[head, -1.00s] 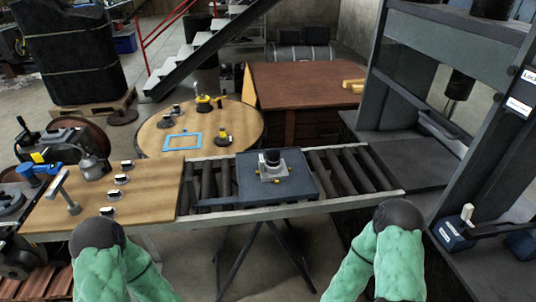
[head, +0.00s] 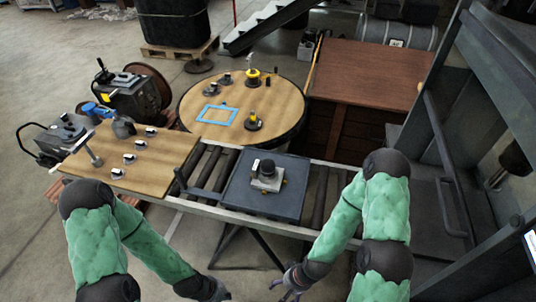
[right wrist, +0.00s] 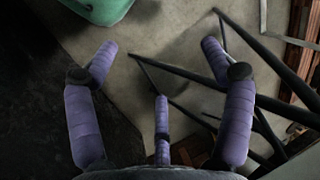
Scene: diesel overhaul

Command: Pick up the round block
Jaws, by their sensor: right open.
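I cannot tell for sure which thing is the round block. A dark round piece (head: 267,168) sits on a light grey block (head: 268,183) on the dark tray (head: 240,198), which rests on the roller conveyor. My right gripper (head: 290,292) is low in front of the conveyor. In the right wrist view (right wrist: 160,70) its purple fingers are spread and empty above the floor.
A round table (head: 190,105) behind the conveyor holds a blue frame (head: 217,115), yellow-black pieces (head: 253,77) and small parts. A brown workbench (head: 365,85) stands behind; a press frame (head: 480,110) is at right.

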